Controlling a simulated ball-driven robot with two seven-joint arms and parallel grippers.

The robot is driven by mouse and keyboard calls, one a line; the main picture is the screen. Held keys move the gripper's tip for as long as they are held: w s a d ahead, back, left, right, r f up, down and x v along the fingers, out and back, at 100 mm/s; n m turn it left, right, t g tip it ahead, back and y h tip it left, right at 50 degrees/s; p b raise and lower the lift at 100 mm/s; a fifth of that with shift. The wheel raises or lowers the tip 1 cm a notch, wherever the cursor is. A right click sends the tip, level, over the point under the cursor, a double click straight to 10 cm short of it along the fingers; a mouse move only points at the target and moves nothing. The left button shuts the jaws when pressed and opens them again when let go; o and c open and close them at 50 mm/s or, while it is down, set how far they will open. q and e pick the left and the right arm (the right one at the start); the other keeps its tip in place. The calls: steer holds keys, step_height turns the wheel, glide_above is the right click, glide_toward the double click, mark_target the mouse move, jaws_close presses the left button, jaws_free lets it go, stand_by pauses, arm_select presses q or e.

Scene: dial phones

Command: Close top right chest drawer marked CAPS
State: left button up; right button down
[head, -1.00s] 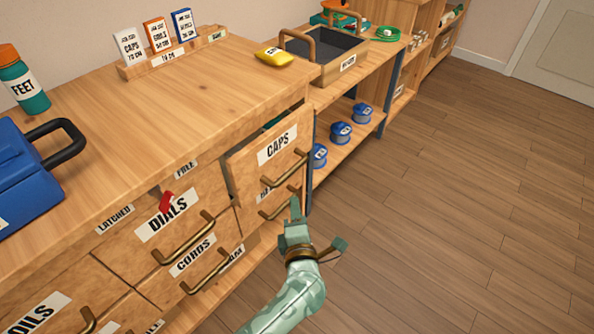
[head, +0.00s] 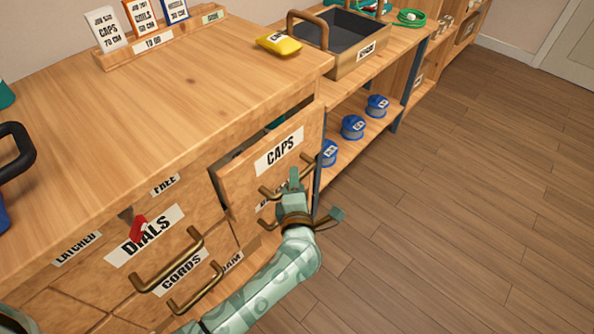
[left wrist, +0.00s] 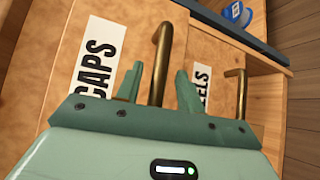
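The CAPS drawer (head: 262,177) is the top right drawer of the wooden chest and stands partly pulled out, with a dark gap behind its front. Its brass handle (head: 276,194) runs across the front below the CAPS label (head: 279,151). In the left wrist view the label (left wrist: 97,58) and the brass handle (left wrist: 161,60) are close. My right gripper is not in view.
A lower drawer's handle (left wrist: 240,92) is close beside my left gripper. The DIALS drawer (head: 150,250) has a red latch (head: 138,229), and the CORDS drawer (head: 182,283) lies below. The floor (head: 450,210) at right is clear.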

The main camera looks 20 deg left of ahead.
mark_target(283, 170)
arm_select(q)
steer(key=shift+w+a+f, duration=0.1)
steer(key=shift+w+a, duration=0.15)
steer(key=shift+w, duration=0.4)
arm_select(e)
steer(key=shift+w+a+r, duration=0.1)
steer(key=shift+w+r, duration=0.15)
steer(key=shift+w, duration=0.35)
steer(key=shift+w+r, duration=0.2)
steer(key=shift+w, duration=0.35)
arm_select(q)
steer(key=shift+a, duration=0.1)
jaws_close()
